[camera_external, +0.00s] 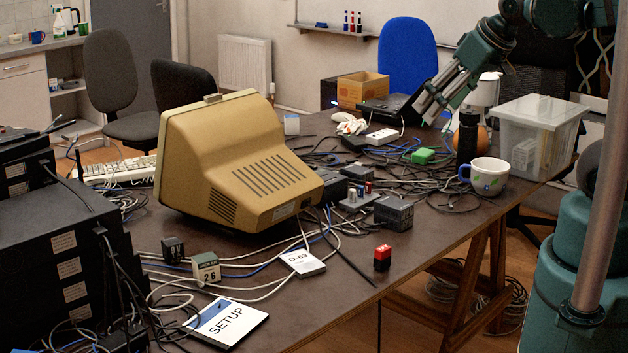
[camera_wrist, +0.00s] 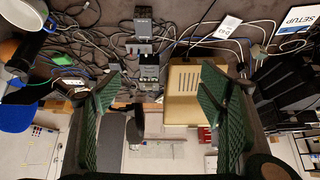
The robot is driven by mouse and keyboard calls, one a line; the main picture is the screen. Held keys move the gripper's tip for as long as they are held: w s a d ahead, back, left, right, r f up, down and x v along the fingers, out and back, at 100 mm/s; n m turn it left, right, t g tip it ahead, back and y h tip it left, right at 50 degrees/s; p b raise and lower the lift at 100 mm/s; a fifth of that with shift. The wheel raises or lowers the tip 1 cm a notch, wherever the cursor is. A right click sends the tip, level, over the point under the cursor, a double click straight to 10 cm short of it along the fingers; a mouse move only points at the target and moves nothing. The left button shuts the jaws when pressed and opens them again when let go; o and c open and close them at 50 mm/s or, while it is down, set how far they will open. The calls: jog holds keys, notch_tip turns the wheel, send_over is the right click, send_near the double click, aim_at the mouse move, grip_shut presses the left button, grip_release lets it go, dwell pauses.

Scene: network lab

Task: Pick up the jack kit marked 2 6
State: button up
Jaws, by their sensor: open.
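The jack kit marked 2 6 (camera_external: 206,268) is a small block with a pale, numbered front. It stands on the dark table at the front left, among cables. In the wrist view a small greenish block near the SETUP card, at the upper right, looks like the same kit (camera_wrist: 258,51). My gripper (camera_external: 424,108) is high over the back right of the table, far from the kit. Its two green-padded fingers (camera_wrist: 158,90) are wide apart with nothing held between them.
A beige monitor (camera_external: 235,165) stands between my gripper and the kit. A dark numbered block (camera_external: 172,249) is close behind the kit; a red block (camera_external: 382,259) is near the front edge. A SETUP card (camera_external: 226,322) and D-63 card (camera_external: 302,262) lie nearby. A mug (camera_external: 490,177) stands right.

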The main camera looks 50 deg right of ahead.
dwell(0.4)
jog(key=c, duration=0.9)
